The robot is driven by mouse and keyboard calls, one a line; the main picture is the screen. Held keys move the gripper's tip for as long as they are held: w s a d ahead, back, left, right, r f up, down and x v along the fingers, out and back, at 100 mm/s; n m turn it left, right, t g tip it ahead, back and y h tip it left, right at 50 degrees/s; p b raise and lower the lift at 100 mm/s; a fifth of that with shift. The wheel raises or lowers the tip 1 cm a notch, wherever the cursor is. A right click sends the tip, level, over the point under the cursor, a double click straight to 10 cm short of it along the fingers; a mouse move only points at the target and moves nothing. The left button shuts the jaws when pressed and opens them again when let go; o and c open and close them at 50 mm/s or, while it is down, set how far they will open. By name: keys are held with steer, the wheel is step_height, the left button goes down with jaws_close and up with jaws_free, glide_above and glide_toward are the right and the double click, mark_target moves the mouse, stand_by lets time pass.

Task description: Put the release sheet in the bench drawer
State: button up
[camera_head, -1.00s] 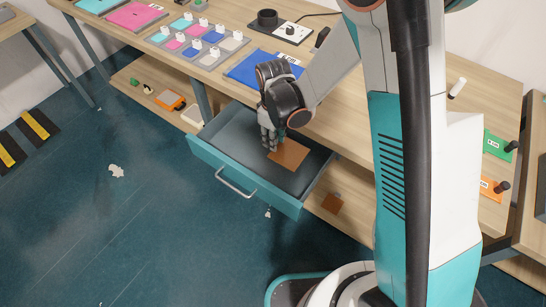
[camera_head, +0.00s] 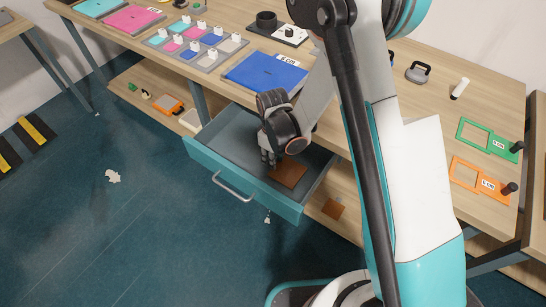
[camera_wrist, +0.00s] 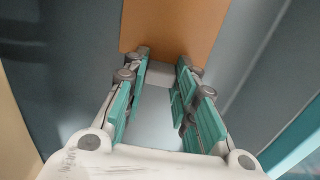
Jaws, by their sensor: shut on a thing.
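The release sheet (camera_head: 290,173) is a flat brown square, low inside the open bench drawer (camera_head: 232,184), which has a teal front and a grey interior. My gripper (camera_head: 269,158) reaches down into the drawer at the sheet's left edge. In the wrist view, the sheet (camera_wrist: 172,25) extends beyond the fingertips, and a pale grey piece shows between them. My gripper (camera_wrist: 164,68) is shut on the sheet at this near end. I cannot tell whether the sheet touches the drawer floor. My wrist hides part of the drawer's back.
The wooden bench top (camera_head: 330,118) lies above the drawer, with a blue pad (camera_head: 262,72) near its edge. Another small brown square (camera_head: 333,208) lies on the lower shelf, right of the drawer. Green (camera_head: 475,134) and orange (camera_head: 465,172) frames lie at the right. The drawer's left side is empty.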

steer(key=shift+f, duration=0.15)
steer(key=o, duration=0.9)
steer(key=shift+c, duration=0.2)
step_height(320, 180, up, 12)
steer(key=p, duration=0.4)
